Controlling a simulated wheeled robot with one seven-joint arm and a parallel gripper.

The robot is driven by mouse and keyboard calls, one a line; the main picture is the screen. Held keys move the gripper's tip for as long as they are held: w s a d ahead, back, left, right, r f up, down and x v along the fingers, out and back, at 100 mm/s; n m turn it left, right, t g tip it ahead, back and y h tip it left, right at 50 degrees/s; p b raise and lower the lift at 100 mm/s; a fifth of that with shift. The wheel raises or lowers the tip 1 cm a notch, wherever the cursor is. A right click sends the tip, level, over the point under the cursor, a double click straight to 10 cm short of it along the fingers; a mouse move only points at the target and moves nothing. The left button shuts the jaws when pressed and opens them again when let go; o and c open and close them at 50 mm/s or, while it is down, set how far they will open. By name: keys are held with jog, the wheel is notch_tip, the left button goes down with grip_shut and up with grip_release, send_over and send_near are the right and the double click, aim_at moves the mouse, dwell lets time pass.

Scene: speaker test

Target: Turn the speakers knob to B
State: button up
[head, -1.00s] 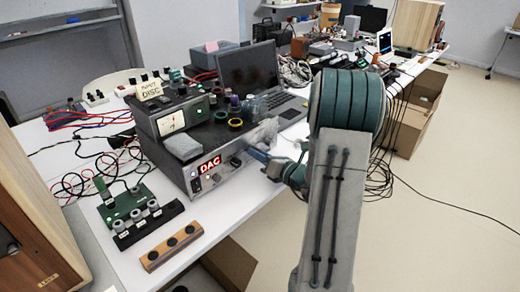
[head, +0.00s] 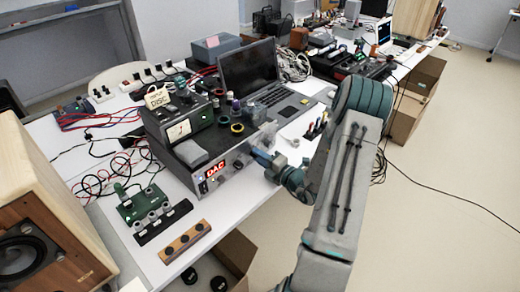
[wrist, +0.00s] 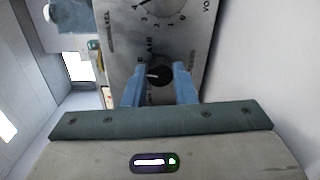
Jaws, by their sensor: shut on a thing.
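The grey amplifier (head: 228,177) with a red DAC display stands at the table's near edge in the head view. In the wrist view, its metal front panel (wrist: 122,38) shows a small black speakers knob (wrist: 158,71) with a white pointer mark pointing left in the picture. An "A+B" label is readable above it; the other position labels are partly hidden. My gripper (wrist: 160,76) has its two blue fingers shut on the knob, one on each side. In the head view my gripper (head: 262,158) is at the panel's right part, and hides this knob.
A larger volume dial (wrist: 167,8) lies just above the knob in the wrist view. A laptop (head: 250,72) and a meter unit (head: 180,128) are behind. A wooden strip with black knobs (head: 185,241) lies in front left. Floor at right is open, with a cable.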

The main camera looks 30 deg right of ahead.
jog(key=shift+m+p, duration=1.05)
jog(key=shift+m, duration=0.05)
jog(key=o, duration=1)
jog(key=b+v, duration=0.1)
jog(key=v, duration=1.3)
jog(key=shift+w, duration=0.1)
